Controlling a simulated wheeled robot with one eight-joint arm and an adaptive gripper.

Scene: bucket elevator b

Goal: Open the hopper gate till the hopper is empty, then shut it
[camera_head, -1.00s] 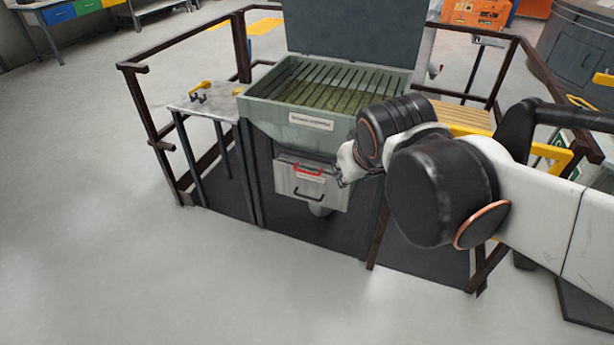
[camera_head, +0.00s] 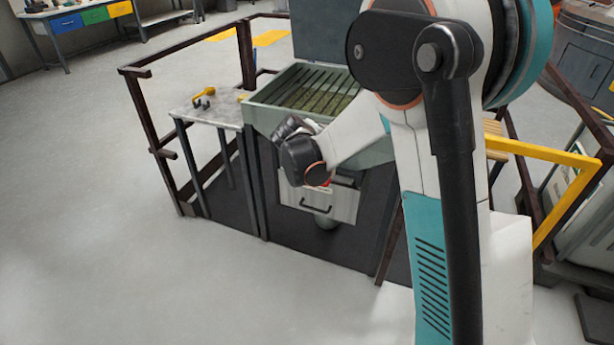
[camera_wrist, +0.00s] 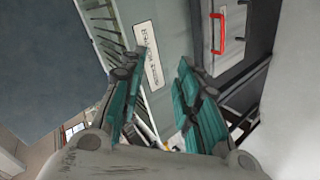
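The grey-green hopper (camera_head: 262,116) stands in the middle of the head view, with greenish-yellow material (camera_head: 318,98) visible under its slatted grate. Below it is a pale gate box (camera_head: 336,208) with a black handle (camera_head: 318,207). Its red handle (camera_wrist: 218,33) shows clear in the wrist view and is mostly hidden by my wrist in the head view. My gripper (camera_wrist: 160,66) is open, its two teal fingers apart and empty. It faces the hopper's front near the white label (camera_wrist: 148,54), off to the side of the red handle. The gate's opening is not visible.
A small side table (camera_head: 214,109) with a yellow-handled tool (camera_head: 204,95) stands left of the hopper. Brown railings (camera_head: 146,112) surround the station, and a yellow rail (camera_head: 565,205) is at the right. The floor at left and front is clear.

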